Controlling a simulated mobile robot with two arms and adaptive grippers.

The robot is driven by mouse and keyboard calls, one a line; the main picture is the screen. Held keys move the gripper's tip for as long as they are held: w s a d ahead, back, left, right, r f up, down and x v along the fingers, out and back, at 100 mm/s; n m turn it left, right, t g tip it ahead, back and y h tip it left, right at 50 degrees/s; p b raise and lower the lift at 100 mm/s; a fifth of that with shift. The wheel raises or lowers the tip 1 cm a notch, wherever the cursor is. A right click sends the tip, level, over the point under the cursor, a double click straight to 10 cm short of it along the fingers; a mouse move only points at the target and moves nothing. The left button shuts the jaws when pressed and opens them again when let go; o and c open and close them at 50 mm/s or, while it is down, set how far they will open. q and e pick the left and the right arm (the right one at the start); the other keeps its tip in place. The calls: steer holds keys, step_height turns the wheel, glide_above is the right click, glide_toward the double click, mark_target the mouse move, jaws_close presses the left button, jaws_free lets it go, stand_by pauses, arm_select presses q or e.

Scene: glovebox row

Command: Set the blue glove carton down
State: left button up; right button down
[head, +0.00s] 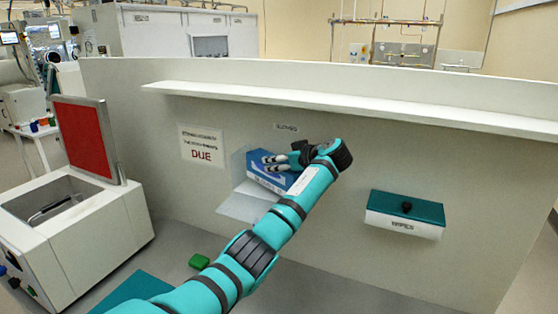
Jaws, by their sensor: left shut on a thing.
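The blue glove carton (267,179) is at a pale, partly see-through holder (241,207) on the grey wall, below a small label (286,128). My left gripper (272,163) reaches over the carton's top and is shut on it. My left arm hides the carton's right side. I cannot tell whether the carton rests on the holder or hangs just above it. My right gripper is not in view.
A wipes box (402,222) with a teal lid is on the wall to the right. A long white shelf (350,107) runs above. A white bath with an upright red lid (84,137) stands at the left. A green block (199,261) lies below.

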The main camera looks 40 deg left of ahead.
arm_select(q)
steer(key=shift+f+b, duration=0.4)
steer(key=shift+f, duration=0.15)
steer(key=o, duration=1.6)
steer(key=shift+r, duration=0.1)
steer(key=shift+c, duration=0.2)
steer(key=shift+r+p, duration=0.45)
steer(key=shift+p, duration=0.05)
steer(key=shift+d+r, duration=0.1)
steer(key=shift+r, duration=0.2)
steer(key=shift+d+b, duration=0.6)
steer(key=shift+d, duration=0.2)
steer(key=b+v, duration=0.3)
steer(key=v, duration=0.7)
steer(key=shift+r+b, duration=0.2)
steer(key=shift+b, duration=0.1)
